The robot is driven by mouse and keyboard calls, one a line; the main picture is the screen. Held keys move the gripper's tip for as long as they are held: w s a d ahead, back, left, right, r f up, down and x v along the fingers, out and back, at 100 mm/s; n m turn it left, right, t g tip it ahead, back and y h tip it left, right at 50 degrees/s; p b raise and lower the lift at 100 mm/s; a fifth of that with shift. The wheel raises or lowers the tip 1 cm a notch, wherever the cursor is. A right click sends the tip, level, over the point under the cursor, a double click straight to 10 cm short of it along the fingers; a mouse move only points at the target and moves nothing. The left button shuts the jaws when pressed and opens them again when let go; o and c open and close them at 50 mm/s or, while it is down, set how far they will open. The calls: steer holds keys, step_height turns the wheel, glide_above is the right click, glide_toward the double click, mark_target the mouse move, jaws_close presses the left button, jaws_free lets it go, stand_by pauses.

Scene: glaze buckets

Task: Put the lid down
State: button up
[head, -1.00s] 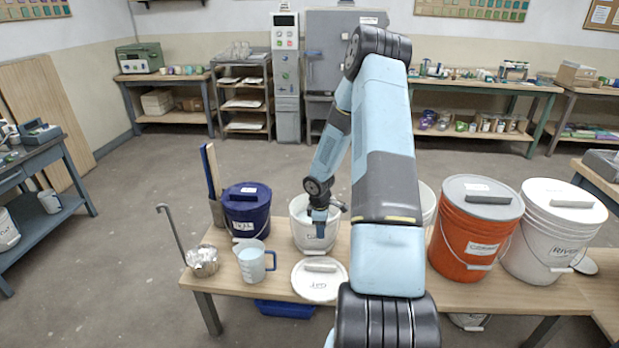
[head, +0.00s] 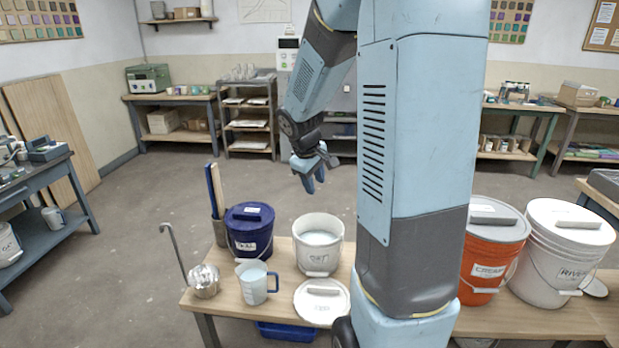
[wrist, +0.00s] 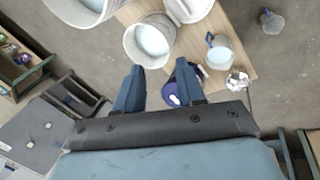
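A white round lid (head: 322,302) with a bar handle lies flat on the table in front of an open white bucket (head: 318,262) marked OAT. The bucket holds pale glaze. In the wrist view the lid (wrist: 190,8) lies at the top edge, beside the open bucket (wrist: 150,43). My gripper (head: 315,184) is raised well above and behind the bucket. In the wrist view its two fingers (wrist: 158,72) are apart with nothing held between them.
Lidded orange (head: 490,258) and white (head: 555,262) buckets stand right. My arm hides the table's middle.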

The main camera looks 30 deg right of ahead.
steer(key=s+a+r+m+t+y, duration=0.1)
steer(key=s+a+r, duration=0.3)
steer(key=s, duration=0.3)
steer(key=s+a+r+m+t+y, duration=0.1)
steer(key=s+a+r, duration=0.3)
steer(key=s, duration=0.4)
steer(key=s+a+r+m+t+y, duration=0.1)
steer(key=s+a+r+m, duration=0.1)
steer(key=s+a+r, duration=0.3)
steer(key=shift+s+r+m, duration=0.4)
steer(key=shift+s+r, duration=0.3)
steer(key=shift+s, duration=0.45)
